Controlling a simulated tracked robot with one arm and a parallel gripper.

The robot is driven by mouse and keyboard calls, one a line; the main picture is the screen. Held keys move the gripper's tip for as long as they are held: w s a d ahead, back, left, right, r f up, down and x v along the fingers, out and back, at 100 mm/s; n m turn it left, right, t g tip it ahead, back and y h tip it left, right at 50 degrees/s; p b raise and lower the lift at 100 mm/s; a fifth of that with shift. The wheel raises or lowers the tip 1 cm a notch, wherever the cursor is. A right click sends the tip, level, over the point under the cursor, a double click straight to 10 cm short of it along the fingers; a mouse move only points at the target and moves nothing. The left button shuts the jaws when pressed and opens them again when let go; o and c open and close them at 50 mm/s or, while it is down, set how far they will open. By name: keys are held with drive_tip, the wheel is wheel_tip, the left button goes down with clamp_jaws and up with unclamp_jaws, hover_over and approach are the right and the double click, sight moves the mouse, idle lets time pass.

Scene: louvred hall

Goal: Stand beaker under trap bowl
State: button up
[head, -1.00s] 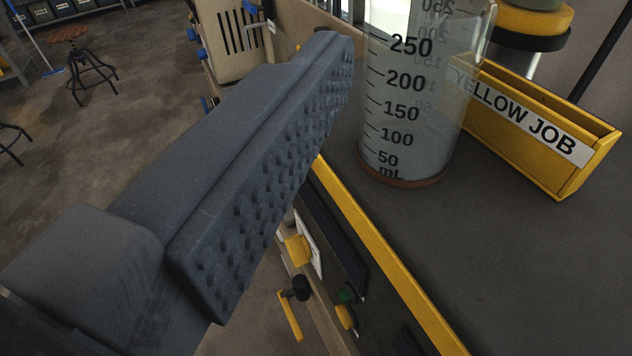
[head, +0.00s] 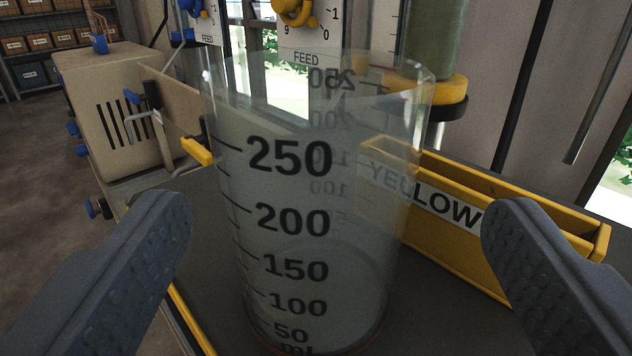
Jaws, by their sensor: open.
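A clear beaker (head: 290,240) with black marks up to 250 mL stands upright on the dark bench top, close in front of me. My gripper (head: 340,210) is open, one finger on each side of the beaker, with a visible gap on both sides. The beaker looks empty. Behind it, at upper right, hangs a greenish cylinder (head: 437,40) with a yellow collar and a dark ring; I cannot tell for certain whether it is the trap bowl.
A yellow bin (head: 455,255) labelled "YELLOW..." stands behind and right of the beaker, near the right finger. A beige slotted box (head: 120,115) is at left. Panels marked FEED with a yellow knob (head: 293,10) stand behind. The bench's yellow edge (head: 190,318) runs at lower left.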

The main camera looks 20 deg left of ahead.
drive_tip(key=shift+w+a+r, duration=0.1)
drive_tip(key=shift+w+a, duration=0.35)
drive_tip(key=shift+w, duration=0.1)
drive_tip(key=shift+b+x, duration=0.4)
drive_tip(key=shift+x, duration=1.6)
drive_tip(key=shift+s+a+r, duration=0.1)
drive_tip(key=shift+a, duration=0.1)
drive_tip(key=c, duration=1.1)
drive_tip(key=shift+r, duration=0.1)
drive_tip(key=shift+c, duration=0.2)
